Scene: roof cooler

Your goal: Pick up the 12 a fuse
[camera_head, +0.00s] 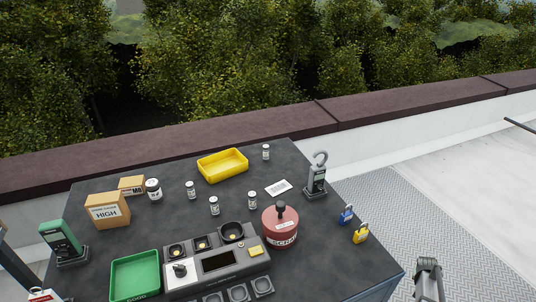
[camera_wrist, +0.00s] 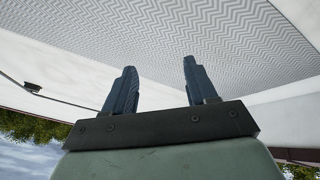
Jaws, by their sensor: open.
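Several small white cylinders with dark markings, which look like fuses, stand apart on the dark table: one left of centre (camera_head: 190,190), one nearer the front (camera_head: 214,206), one right of centre (camera_head: 252,200) and one at the back (camera_head: 265,152). Their ratings are too small to read, so I cannot tell which is the 12 A fuse. My gripper (camera_wrist: 157,82) is open and empty in the wrist view, its two dark fingers apart over grey patterned flooring. No fuse shows between or near the fingers.
A parapet (camera_head: 380,118) runs behind.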

